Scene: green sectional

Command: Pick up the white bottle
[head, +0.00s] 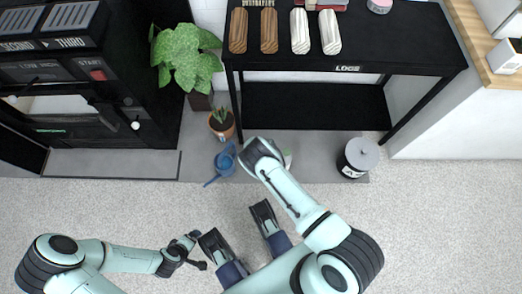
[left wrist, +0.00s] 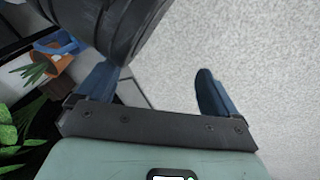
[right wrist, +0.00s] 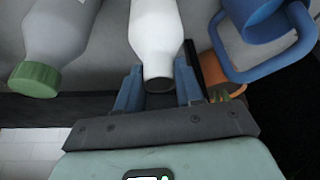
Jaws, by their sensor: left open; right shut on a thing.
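The white bottle (right wrist: 157,35) shows in the right wrist view, its narrow neck between the two fingers of my right gripper (right wrist: 159,85). The right gripper is shut on that neck. In the head view my right arm's end covers the gripper and the white bottle, beside the blue watering can. My left gripper (head: 236,224) is open and empty above the pale floor, and its spread fingers (left wrist: 155,90) also show in the left wrist view.
A grey bottle with a green cap (right wrist: 58,40) stands beside the white one. A blue watering can (head: 225,161) and a potted plant (head: 222,124) are close on the other side. A lidded canister (head: 359,160) stands right. A black table (head: 420,60) is behind; pale floor lies clear in front.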

